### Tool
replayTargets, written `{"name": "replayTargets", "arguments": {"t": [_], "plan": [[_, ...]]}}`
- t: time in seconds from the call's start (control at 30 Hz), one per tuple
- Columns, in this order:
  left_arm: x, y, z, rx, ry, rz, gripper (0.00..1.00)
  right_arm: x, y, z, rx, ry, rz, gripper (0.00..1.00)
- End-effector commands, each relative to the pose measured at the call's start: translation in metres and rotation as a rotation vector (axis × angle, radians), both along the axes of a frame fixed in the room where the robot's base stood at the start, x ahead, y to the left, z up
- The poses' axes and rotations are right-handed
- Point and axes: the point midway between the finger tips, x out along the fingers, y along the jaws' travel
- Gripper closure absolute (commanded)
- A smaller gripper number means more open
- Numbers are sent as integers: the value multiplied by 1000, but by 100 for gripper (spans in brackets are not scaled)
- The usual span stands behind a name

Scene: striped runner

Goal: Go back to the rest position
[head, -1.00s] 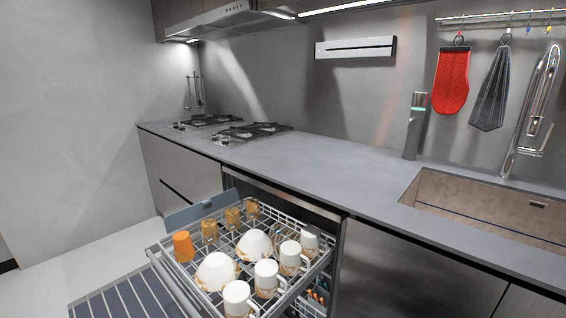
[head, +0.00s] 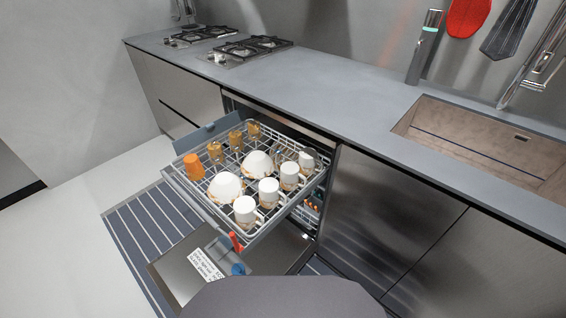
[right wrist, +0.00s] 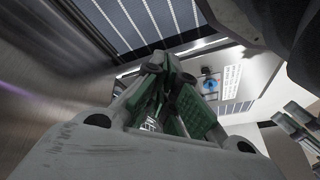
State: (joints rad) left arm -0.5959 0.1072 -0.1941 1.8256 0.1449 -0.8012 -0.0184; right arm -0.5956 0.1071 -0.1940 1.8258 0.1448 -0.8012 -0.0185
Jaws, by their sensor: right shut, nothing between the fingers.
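My right gripper (right wrist: 165,85) shows in the right wrist view, shut and empty, with green pads on its fingers. It hangs over the floor near the striped runner, touching nothing that I can see. A dark grey rounded part of my own body fills the bottom middle of the head view.
The dishwasher's upper rack (head: 213,211) is pulled out, holding white mugs, bowls and several cups. Its open door (head: 190,265) lies low over the striped runner (head: 130,222). The counter (head: 310,90) and sink (head: 480,140) stand behind. Pale floor (head: 80,240) at left is clear.

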Motion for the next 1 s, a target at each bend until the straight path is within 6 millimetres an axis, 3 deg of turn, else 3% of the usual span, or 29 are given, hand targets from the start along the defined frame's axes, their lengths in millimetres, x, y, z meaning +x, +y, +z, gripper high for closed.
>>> {"name": "replayTargets", "arguments": {"t": [1.0], "plan": [[-47, 28, -16, 79, 87, 2, 25, -47, -28, -16, -78, 88, -3, 100]]}}
